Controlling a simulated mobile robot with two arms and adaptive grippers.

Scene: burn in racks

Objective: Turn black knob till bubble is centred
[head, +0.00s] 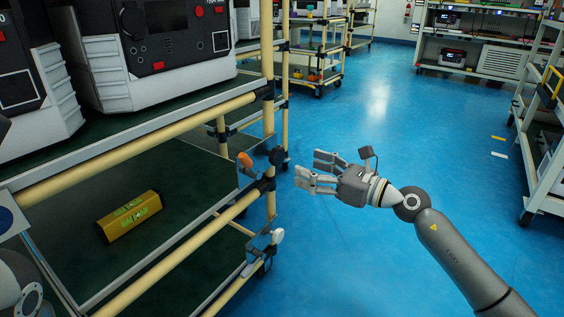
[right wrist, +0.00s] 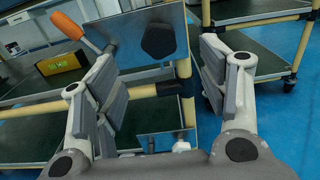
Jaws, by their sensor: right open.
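The black knob (head: 277,156) sits on a small metal plate at the rack's corner post. In the right wrist view the black knob (right wrist: 158,41) shows beyond the fingertips, between the two fingers. A yellow spirit level (head: 145,210) with green vials lies on the dark lower shelf. It also shows in the right wrist view (right wrist: 63,64); its bubble is too small to read. My right gripper (head: 316,173) is open and empty, right of the knob and apart from it. In its own view the right gripper (right wrist: 157,82) has its fingers wide apart. My left gripper is out of view.
An orange handle (head: 244,160) is beside the black knob, also visible in the wrist view (right wrist: 67,25). A white knob (head: 278,236) sits lower on the rack. Tan rails (head: 140,143) edge the shelves. Blue floor (head: 370,120) is clear right of the rack.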

